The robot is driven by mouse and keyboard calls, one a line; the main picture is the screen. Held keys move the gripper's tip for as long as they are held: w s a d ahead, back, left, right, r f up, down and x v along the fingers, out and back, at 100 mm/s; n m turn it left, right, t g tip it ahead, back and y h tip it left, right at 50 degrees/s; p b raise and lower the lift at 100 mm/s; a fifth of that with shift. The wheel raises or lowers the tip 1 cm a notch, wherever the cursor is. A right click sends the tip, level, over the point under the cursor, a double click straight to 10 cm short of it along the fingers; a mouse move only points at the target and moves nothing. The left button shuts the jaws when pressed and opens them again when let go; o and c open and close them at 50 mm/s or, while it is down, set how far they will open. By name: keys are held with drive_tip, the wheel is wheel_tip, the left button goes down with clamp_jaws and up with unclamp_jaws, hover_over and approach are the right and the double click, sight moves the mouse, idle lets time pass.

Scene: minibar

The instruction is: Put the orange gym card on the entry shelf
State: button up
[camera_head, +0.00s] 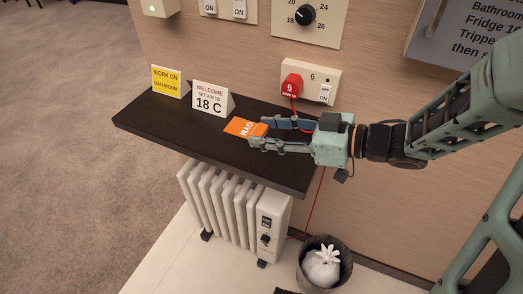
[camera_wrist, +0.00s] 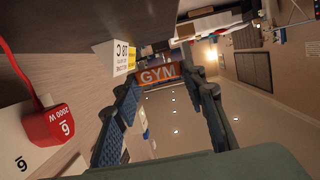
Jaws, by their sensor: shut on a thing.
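The orange gym card (camera_head: 243,127) is at the tips of my gripper (camera_head: 257,133), over the dark entry shelf (camera_head: 160,120) in the head view. In the wrist view the card (camera_wrist: 160,74) spans the gap between the two fingertips, its white GYM lettering readable. My gripper (camera_wrist: 165,82) is shut on the card by its opposite edges, with the fingers well apart. I cannot tell whether the card touches the shelf top. The fingers hide part of the card in the head view.
A white "18 C" sign (camera_head: 212,98) stands just left of the card, with a yellow sign (camera_head: 168,81) beyond it. A red plug (camera_head: 291,86) with a cord sits in the wall socket. A white radiator (camera_head: 220,203) and a bin (camera_head: 323,268) stand below. The shelf's front left is clear.

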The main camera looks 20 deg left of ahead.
sight(260, 151)
drive_tip(key=shift+w+a+f+b, duration=0.3)
drive_tip(key=shift+a+f+b, duration=0.05)
drive_tip(key=shift+f+b, duration=0.2)
drive_tip(key=shift+w+a+f+b, duration=0.35)
drive_tip(key=shift+f+b, duration=0.15)
drive_tip(key=shift+f, duration=0.1)
drive_tip(key=shift+w+a+f+b, duration=0.3)
drive_tip(key=shift+f+b, duration=0.25)
drive_tip(key=f+b, duration=0.2)
drive_tip(key=b, duration=0.1)
drive_tip(key=f+b, duration=0.1)
drive_tip(key=f, duration=0.1)
drive_tip(key=shift+w+a, duration=0.25)
drive_tip(key=shift+r, duration=0.15)
drive_tip(key=o, duration=0.4)
drive_tip(key=shift+f, duration=0.2)
drive_tip(key=o, duration=0.5)
drive_tip(key=shift+c, duration=0.2)
